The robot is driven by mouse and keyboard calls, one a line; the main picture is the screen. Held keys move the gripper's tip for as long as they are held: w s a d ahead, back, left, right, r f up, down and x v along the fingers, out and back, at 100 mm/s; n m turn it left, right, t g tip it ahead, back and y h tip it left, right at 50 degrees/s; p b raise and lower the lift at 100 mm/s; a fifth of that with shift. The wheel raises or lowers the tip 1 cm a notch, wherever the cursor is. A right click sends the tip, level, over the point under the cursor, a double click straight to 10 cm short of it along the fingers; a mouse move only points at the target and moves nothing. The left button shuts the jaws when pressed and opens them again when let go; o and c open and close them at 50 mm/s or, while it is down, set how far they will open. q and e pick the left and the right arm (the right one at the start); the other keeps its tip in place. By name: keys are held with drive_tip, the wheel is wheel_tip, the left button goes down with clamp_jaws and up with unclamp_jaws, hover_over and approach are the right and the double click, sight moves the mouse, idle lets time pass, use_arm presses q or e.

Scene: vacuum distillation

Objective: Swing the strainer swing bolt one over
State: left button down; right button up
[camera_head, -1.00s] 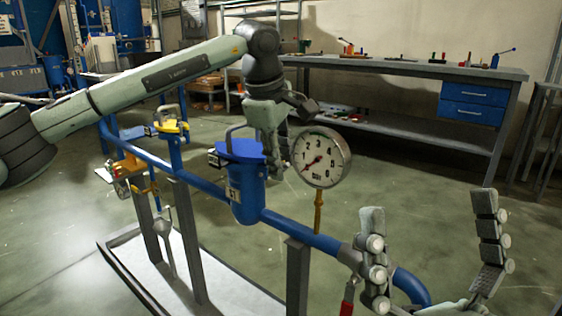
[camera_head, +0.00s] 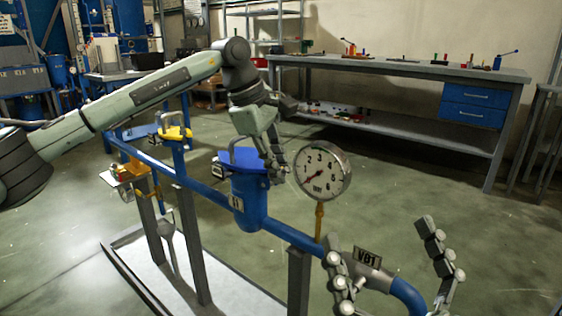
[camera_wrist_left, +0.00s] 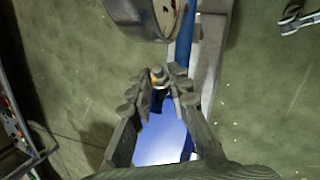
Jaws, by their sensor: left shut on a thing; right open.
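The blue strainer (camera_head: 249,205) stands upright on the blue pipe, with its blue lid (camera_head: 240,159) and a handle on top. My left gripper (camera_head: 275,174) is at the right edge of the lid, pointing down, with its fingers closed. In the left wrist view, my left gripper (camera_wrist_left: 164,82) has its fingertips together around a small yellow and grey piece (camera_wrist_left: 158,73), which looks like the swing bolt's end. Most of the bolt is hidden by the fingers. The lid's blue surface (camera_wrist_left: 162,140) shows between the fingers. My right gripper (camera_head: 380,237) is open and empty at the lower right.
A round pressure gauge (camera_head: 322,172) stands on a brass stem close to the right of my left gripper. A V01 tag (camera_head: 367,257) is by my right gripper. A yellow-topped fitting (camera_head: 175,133) is left of the strainer. A workbench (camera_head: 400,68) stands behind.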

use_arm(q)
drive_tip(key=c, duration=1.6)
unclamp_jaws()
drive_tip(key=shift+c, duration=0.2)
drive_tip(key=v, duration=1.2)
drive_tip(key=shift+w, duration=0.1)
